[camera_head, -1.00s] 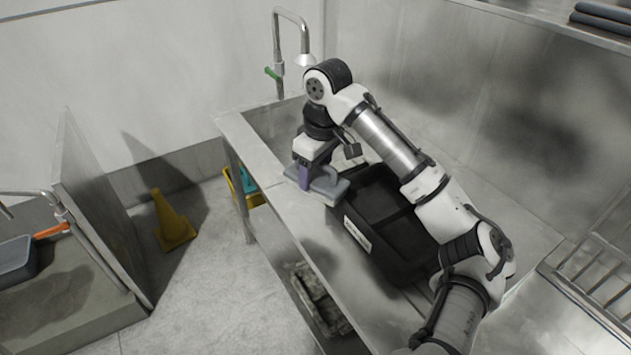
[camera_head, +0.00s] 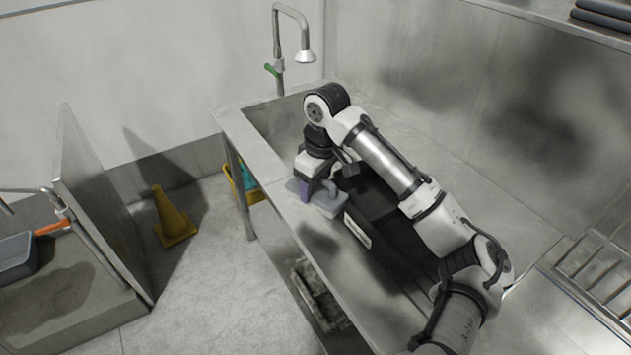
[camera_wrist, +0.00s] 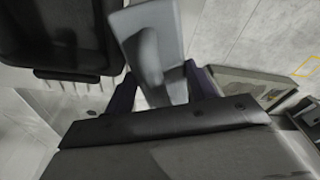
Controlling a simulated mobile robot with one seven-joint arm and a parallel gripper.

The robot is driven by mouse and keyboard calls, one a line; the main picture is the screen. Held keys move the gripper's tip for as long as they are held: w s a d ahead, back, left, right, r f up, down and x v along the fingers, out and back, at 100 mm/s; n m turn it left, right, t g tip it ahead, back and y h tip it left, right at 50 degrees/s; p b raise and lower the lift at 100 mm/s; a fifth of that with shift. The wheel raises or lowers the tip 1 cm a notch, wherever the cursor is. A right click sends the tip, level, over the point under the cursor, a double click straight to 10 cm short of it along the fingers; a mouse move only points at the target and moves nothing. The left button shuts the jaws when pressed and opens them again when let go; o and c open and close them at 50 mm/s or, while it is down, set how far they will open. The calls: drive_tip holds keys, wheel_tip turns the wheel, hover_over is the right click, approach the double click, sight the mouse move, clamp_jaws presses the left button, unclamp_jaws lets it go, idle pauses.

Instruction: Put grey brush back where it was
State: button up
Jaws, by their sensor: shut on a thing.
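The grey brush (camera_head: 328,207) is held by my gripper (camera_head: 307,190) over the front edge of the steel counter, just left of the black bin. My gripper is shut on the brush; its dark purple fingers flank the brush in the wrist view, where the brush (camera_wrist: 155,45) has a flat grey body. Whether the brush touches the counter is hard to tell. Its lower side is hidden.
A black bin (camera_head: 395,235) with a white label stands on the steel counter (camera_head: 345,265). A sink with a tap (camera_head: 278,50) lies behind. A yellow cone (camera_head: 172,217) stands on the floor at left. A crate (camera_head: 240,184) shows beneath the counter.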

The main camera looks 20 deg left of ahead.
drive_tip(key=o, duration=1.4)
drive_tip(key=r, duration=0.4)
drive_tip(key=d+r+b, duration=0.1)
drive_tip(key=r, duration=0.8)
drive_tip(key=shift+s+d+r, duration=0.15)
drive_tip(key=shift+s+d, duration=0.05)
drive_tip(key=shift+d, duration=0.05)
